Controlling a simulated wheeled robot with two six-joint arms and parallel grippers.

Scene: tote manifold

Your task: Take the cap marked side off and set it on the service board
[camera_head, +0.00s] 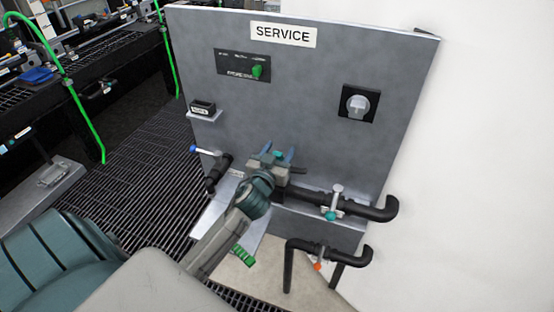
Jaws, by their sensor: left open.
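My left gripper (278,154) is open, with its blue fingers pointing up near the pipe fitting at the foot of the grey service panel (310,75). A small teal part (279,156) shows between or just behind the fingers; I cannot tell whether they touch it. No cap with a readable "side" mark shows. A black pipe (310,199) runs right from behind the gripper, with a grey-handled valve (337,199) and a teal part (330,215) on it. A pale board (212,218) lies left of my forearm, partly hidden by it. My right gripper is out of view.
A small black labelled box (203,107) sits on a panel shelf. A green knob (257,71) and a grey rotary switch (358,104) are on the panel. A blue-handled valve (207,151) stands left. A lower pipe (330,246) carries an orange-red part (318,267). A ribbed green part (244,256) is beside my forearm.

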